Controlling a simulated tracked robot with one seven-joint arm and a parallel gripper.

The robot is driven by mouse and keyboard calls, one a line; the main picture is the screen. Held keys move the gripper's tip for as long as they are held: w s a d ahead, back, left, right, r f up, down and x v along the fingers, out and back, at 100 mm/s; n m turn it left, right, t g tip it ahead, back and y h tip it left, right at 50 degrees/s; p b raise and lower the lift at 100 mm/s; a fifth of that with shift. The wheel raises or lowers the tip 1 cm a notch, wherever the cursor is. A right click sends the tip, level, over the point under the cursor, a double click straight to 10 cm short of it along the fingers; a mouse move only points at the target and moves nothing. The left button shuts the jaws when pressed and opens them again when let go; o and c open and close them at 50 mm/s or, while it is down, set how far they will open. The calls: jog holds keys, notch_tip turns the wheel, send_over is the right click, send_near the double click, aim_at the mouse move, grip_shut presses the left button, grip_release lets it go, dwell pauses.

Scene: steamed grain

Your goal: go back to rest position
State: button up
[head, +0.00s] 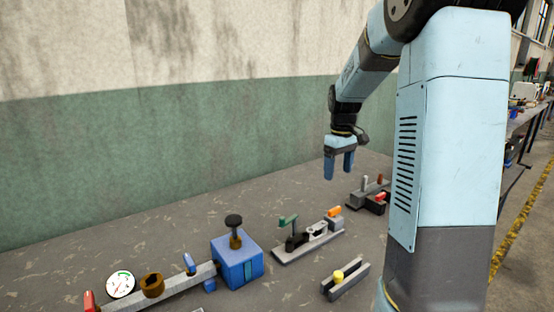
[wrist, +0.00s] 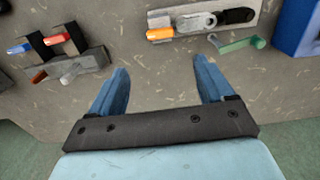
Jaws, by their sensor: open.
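My gripper (head: 338,165) hangs in the air above the grey worktop (head: 200,235), near the back wall, with its fingers pointing down. In the wrist view my gripper (wrist: 160,92) has its two blue fingers wide apart. Nothing is between them, only bare worktop beyond. No object is held. My arm reaches over from the right of the head view.
Below stand a fixture with green and orange handles (head: 307,240), a block with red levers (head: 368,195), a yellow-knobbed holder (head: 345,281) and a blue box (head: 237,262) with a black knob. A gauge (head: 120,284) is at left. The green-and-white wall (head: 150,160) is behind.

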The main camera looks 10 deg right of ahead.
jog(key=s+a+r+m+t, duration=0.1)
jog(key=s+a+r, duration=0.3)
jog(key=s, duration=0.3)
jog(key=s+a+r+m+t, duration=0.1)
jog(key=s+a+r+t, duration=0.1)
jog(key=s+a+r, duration=0.4)
jog(key=s+a+f+m+t, duration=0.2)
jog(key=s+a, duration=0.1)
jog(key=s, duration=1.2)
jog(key=shift+m+t, duration=0.3)
